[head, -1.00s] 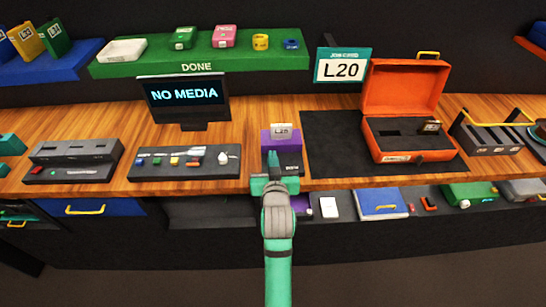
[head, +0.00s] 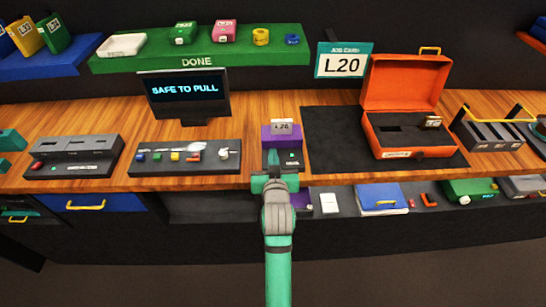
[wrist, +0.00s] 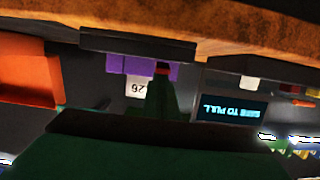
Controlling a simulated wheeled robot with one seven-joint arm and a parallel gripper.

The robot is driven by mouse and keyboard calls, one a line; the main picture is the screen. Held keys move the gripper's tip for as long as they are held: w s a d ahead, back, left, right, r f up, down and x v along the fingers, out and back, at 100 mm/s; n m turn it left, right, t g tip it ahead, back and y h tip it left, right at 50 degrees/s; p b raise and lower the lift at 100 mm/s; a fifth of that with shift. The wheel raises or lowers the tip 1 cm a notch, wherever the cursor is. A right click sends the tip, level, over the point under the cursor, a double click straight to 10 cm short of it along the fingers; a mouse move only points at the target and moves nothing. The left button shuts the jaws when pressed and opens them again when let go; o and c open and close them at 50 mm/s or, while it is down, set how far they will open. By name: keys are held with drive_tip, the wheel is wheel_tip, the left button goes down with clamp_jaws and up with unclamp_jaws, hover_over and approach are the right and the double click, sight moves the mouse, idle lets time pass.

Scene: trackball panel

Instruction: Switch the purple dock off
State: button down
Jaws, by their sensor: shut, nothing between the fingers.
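The purple dock (head: 267,138) stands at the front edge of the wooden counter, with a grey labelled cartridge (head: 282,127) upright in it. A small green light shows on its dark front part (head: 291,161). My gripper (head: 274,179) is shut and empty, just in front of the dock at the counter edge. In the wrist view the purple dock (wrist: 115,64) is upside down, and my dark green fingers (wrist: 162,88) point at it beside a small red part. Whether they touch it is unclear. The monitor (head: 185,92) reads "SAFE TO PULL".
A panel with coloured buttons and a white ball (head: 183,157) lies left of the dock. A black mat (head: 325,145) with an open orange case (head: 408,130) lies to its right. A lower shelf (head: 340,205) holds several items below the counter edge.

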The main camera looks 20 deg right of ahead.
drive_tip(key=r, duration=0.2)
drive_tip(key=w+r, duration=0.1)
drive_tip(key=r, duration=0.1)
drive_tip(key=shift+d, duration=0.1)
drive_tip(key=r+v, duration=0.1)
drive_tip(key=v, duration=0.9)
drive_tip(key=shift+w+r, duration=0.25)
drive_tip(key=shift+r, duration=0.1)
drive_tip(key=shift+d, duration=0.1)
drive_tip(key=s+a+f+n+y, duration=0.1)
drive_tip(key=s+a+f, duration=0.4)
drive_tip(key=s+f, duration=0.25)
drive_tip(key=s+a+f+n+y, duration=0.1)
drive_tip(key=s+a+f, duration=0.4)
drive_tip(key=s+f, duration=0.3)
drive_tip(key=s+a+f+y, duration=0.1)
drive_tip(key=s+a, duration=0.2)
drive_tip(key=s, duration=0.6)
drive_tip(key=s+a+f+n+y, duration=0.1)
drive_tip(key=s+a, duration=0.2)
drive_tip(key=s, duration=0.7)
drive_tip(key=shift+a+f+t, duration=0.15)
drive_tip(key=shift+a+t, duration=0.05)
drive_tip(key=shift+t, duration=0.1)
drive_tip(key=c, duration=1.6)
unclamp_jaws()
drive_tip(key=shift+s, duration=0.35)
drive_tip(key=shift+c, duration=0.8)
